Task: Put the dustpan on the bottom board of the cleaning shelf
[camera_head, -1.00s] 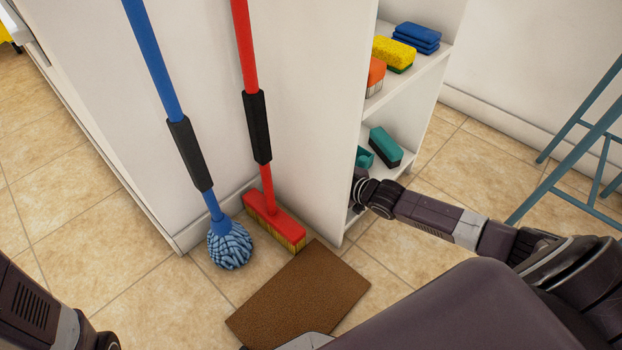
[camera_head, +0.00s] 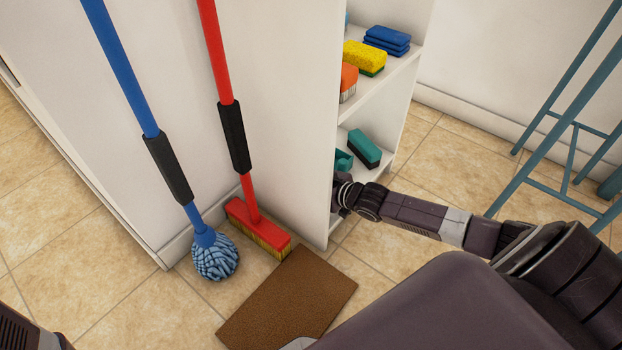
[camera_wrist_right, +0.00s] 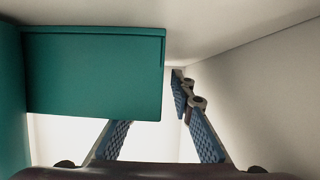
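The teal dustpan (camera_head: 342,160) shows only in part in the head view, low inside the white cleaning shelf (camera_head: 312,225), just beyond my right gripper. In the right wrist view a large flat teal piece, apparently the dustpan (camera_wrist_right: 95,72), fills the upper left and hides the tip of the left finger. My right gripper (camera_wrist_right: 155,110) has its two blue-padded fingers apart, with a gap between the teal piece and the right finger. In the head view my right gripper is mostly hidden by the shelf's side panel. My left gripper is out of view.
A teal brush (camera_head: 363,148) lies on the shelf's bottom board. Sponges (camera_head: 364,57), blue cloths (camera_head: 387,40) and an orange brush (camera_head: 348,81) are above. A blue mop (camera_head: 215,257) and red broom (camera_head: 257,228) lean outside. A brown mat (camera_head: 290,300) and blue ladder (camera_head: 560,125) are nearby.

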